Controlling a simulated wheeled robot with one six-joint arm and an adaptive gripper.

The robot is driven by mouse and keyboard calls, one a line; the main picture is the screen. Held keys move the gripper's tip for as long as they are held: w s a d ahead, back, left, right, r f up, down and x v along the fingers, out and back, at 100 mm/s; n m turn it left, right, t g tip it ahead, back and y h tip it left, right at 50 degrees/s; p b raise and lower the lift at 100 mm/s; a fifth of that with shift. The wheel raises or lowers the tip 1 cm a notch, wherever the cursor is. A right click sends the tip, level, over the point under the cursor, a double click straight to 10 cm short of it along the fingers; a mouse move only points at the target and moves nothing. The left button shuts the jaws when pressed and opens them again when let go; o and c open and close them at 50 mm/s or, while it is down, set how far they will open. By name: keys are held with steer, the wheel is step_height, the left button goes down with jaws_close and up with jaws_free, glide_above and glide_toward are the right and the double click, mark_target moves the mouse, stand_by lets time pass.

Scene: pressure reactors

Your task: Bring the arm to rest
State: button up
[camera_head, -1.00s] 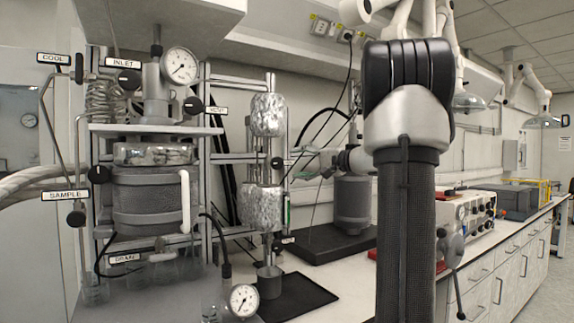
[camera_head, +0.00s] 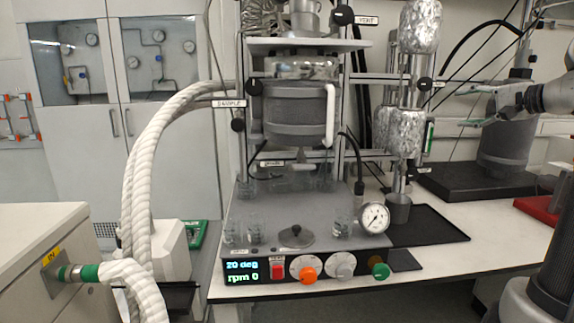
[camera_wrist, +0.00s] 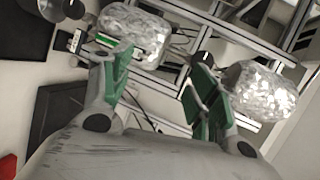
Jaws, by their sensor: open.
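My gripper (camera_head: 473,107) is at the right of the camera_head view. Its fingers point left, towards the foil-wrapped cylinders, with a gap showing between. In the camera_wrist view my gripper (camera_wrist: 160,70) has its two green-padded fingers spread, with nothing held between them. The upper foil-wrapped cylinder (camera_head: 419,26) and the lower foil-wrapped cylinder (camera_head: 405,132) stand on a rod frame left of my gripper. In the camera_wrist view one foil cylinder (camera_wrist: 133,36) lies beyond the left finger and another (camera_wrist: 259,90) beyond the right. I cannot tell the exact distance to them.
A grey vessel (camera_head: 502,150) on a black base (camera_head: 450,183) stands behind my gripper. The banded reactor (camera_head: 298,108) sits above a control box (camera_head: 250,272) reading "20 deg, rpm 0". A pressure gauge (camera_head: 375,217) and black tray (camera_head: 430,228) are near the bench front. White hoses (camera_head: 140,190) run at left.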

steer(key=s+a+f+n+g+h, duration=0.1)
steer(key=s+a+f+g, duration=0.25)
steer(key=s+f, duration=0.35)
steer(key=s+a+f+n+g+h, duration=0.1)
steer(key=s+a+f+g, duration=0.25)
steer(key=s+f, duration=0.35)
steer(key=s+a+f+n+g+h, duration=0.1)
steer(key=s+a+n+h, duration=0.1)
steer(key=s+a+n, duration=0.2)
steer(key=s+a+f+n+g+h, duration=0.1)
steer(key=s+a+n, duration=0.4)
steer(key=s, duration=0.5)
steer(key=shift+f+n+h, duration=0.35)
steer(key=shift+n+h, duration=0.25)
steer(key=shift+n, duration=0.2)
steer(key=shift+g, duration=0.3)
